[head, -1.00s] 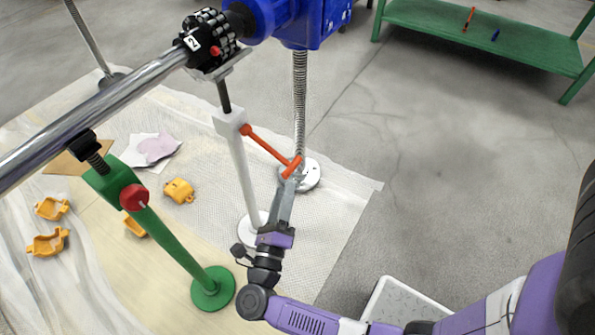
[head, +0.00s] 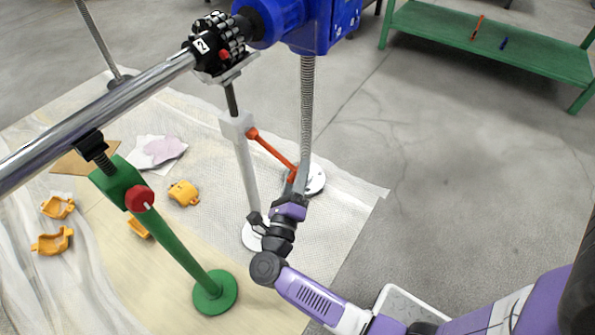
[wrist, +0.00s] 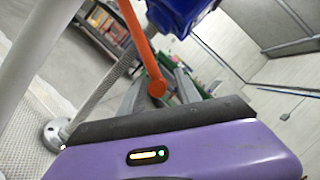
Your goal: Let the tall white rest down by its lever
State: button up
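The tall white rest (head: 246,172) is a white post on a round white foot. Its upper rod carries a cradle close beneath the steel shaft (head: 120,105). An orange lever (head: 271,150) slopes from its white head down to the right, ending in a short orange handle. My gripper (head: 298,178) is at that handle. In the wrist view, the lever (wrist: 139,40) comes down to a round end between the two grey fingers (wrist: 157,92). The fingers stand apart around it; whether they press on it is not clear. Part of the handle is hidden by my gripper.
A green rest (head: 172,235) with a red knob stands at left. A blue machine (head: 325,22) is above right, with a ribbed post (head: 307,105) behind my gripper. Orange brackets (head: 183,193) lie on the sheet. The floor at right is clear up to a green bench (head: 490,45).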

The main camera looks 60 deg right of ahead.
grip_shut()
dwell(1.3)
